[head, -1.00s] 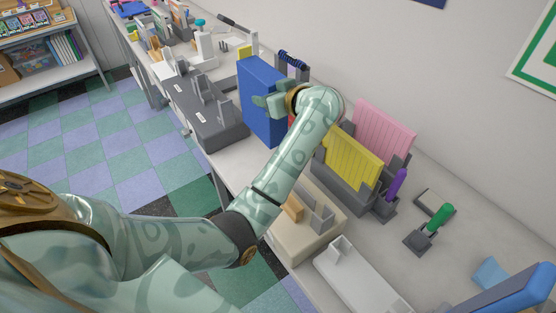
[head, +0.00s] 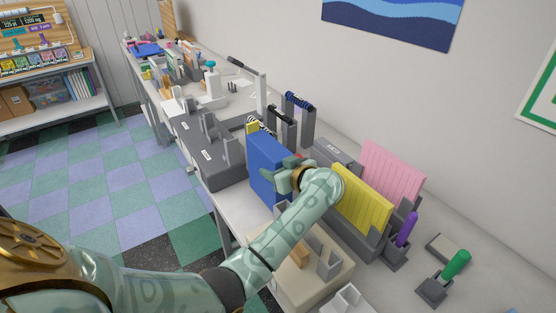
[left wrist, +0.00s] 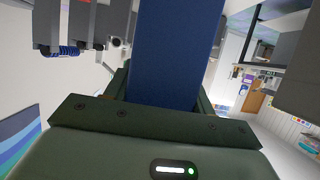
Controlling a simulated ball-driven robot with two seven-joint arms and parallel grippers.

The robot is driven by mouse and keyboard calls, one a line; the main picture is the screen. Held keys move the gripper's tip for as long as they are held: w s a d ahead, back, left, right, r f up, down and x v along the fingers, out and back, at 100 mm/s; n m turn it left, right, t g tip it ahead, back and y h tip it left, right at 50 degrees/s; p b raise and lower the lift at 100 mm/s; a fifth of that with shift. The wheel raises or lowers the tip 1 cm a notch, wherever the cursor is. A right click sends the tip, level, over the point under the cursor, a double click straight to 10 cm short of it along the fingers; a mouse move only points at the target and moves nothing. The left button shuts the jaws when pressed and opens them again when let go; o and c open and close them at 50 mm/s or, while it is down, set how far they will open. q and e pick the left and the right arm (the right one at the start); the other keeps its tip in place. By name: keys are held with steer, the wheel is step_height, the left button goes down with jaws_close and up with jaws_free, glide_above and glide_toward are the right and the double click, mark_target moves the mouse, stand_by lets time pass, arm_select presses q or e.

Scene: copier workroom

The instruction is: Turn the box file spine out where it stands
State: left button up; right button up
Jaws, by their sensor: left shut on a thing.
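The blue box file (head: 266,160) stands upright on the bench, between a dark grey machine and a holder of yellow folders. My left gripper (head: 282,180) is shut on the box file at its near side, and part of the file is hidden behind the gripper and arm. In the left wrist view the blue file (left wrist: 176,45) fills the middle, held between the two dark green fingers. Its spine label cannot be made out. My right gripper is not in view.
The dark grey machine (head: 203,150) is close on the left. Yellow folders (head: 361,198), pink folders (head: 393,170) and a purple marker (head: 406,229) stand on the right. Dark posts (head: 300,118) rise behind, near the wall. A beige tray (head: 318,270) sits in front.

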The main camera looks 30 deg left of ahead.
arm_select(q)
steer(key=shift+f, duration=0.25)
steer(key=shift+f, duration=0.15)
steer(key=o, duration=1.2)
